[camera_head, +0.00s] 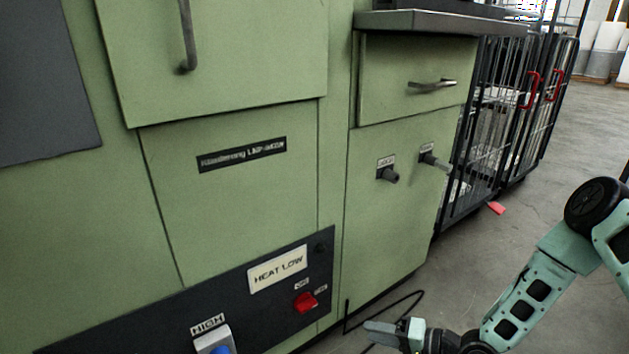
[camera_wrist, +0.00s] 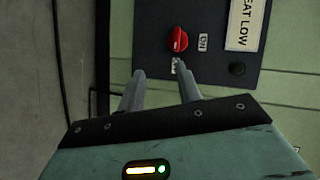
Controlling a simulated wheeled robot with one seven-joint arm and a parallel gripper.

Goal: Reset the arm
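My gripper (camera_head: 382,328) is at the bottom of the head view, low in front of the green machine, with my arm reaching in from the right. In the wrist view, my gripper (camera_wrist: 162,78) shows two grey fingers apart with nothing between them. The fingers point toward a red switch (camera_wrist: 178,40) on a dark panel, with a gap between. In the head view the red switch (camera_head: 305,301) is left of my gripper, under the HEAT LOW label (camera_head: 278,268).
The green machine (camera_head: 230,215) fills the left and middle. A grey knob (camera_head: 388,175) and another knob (camera_head: 433,160) stick out below a drawer (camera_head: 415,80). A black cable (camera_head: 400,310) lies on the floor. Black wire cages (camera_head: 500,130) stand behind. Floor at right is open.

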